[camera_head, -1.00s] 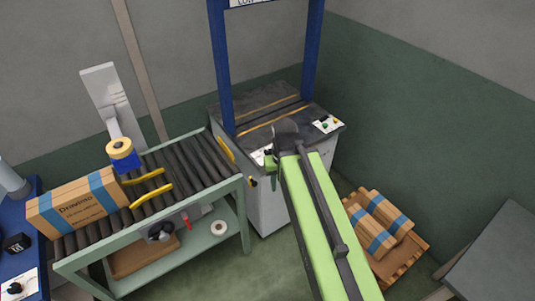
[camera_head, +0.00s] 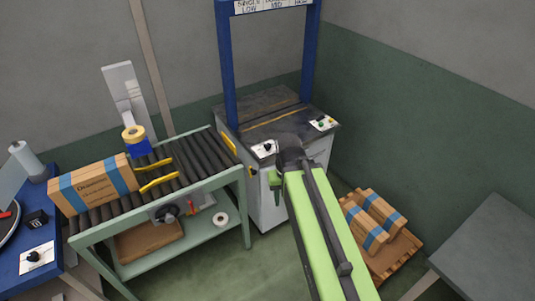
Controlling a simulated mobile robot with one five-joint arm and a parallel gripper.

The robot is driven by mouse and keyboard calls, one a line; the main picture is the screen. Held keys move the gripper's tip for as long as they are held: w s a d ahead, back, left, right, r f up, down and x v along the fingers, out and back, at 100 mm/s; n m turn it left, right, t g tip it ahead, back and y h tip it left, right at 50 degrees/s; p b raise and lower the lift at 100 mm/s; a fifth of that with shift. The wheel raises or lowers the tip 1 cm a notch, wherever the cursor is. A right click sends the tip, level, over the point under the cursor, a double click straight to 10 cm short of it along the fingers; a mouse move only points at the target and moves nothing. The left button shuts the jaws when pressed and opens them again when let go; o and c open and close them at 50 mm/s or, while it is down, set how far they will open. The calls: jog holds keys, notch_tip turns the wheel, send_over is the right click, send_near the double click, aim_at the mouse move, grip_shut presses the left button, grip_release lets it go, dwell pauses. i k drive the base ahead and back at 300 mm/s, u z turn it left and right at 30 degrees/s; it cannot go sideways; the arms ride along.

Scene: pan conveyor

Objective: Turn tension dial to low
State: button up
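A strapping machine with a dark top (camera_head: 265,122) and a blue arch (camera_head: 226,75) stands at the back centre. A white plate with a small black dial (camera_head: 266,148) is on its near left corner; I cannot read its setting. A sign (camera_head: 272,5) at the top of the arch, cut by the picture edge, shows the word LOW. My green and dark arm reaches up from the bottom. My gripper (camera_head: 275,182) is at its far end, close to the machine's front, just right of and below the dial plate. Its fingers are mostly hidden by the arm.
A roller conveyor (camera_head: 190,160) with a carton (camera_head: 95,185) and yellow guides stands left. Another dark knob (camera_head: 167,213) is under it, and a dial plate (camera_head: 36,257) is on the blue bench. A second panel (camera_head: 323,123) is on the machine's right. A pallet of cartons (camera_head: 380,262) and a grey table (camera_head: 490,245) are right.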

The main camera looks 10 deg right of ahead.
aim_at(268, 146)
jog(key=z, duration=0.5)
jog(key=i, duration=0.8)
jog(key=z, duration=0.6)
jog(key=k, duration=0.1)
jog(key=u, duration=2.9)
jog(key=i, duration=0.6)
jog(key=u, duration=0.25)
jog(key=k, duration=0.6)
jog(key=z, duration=0.05)
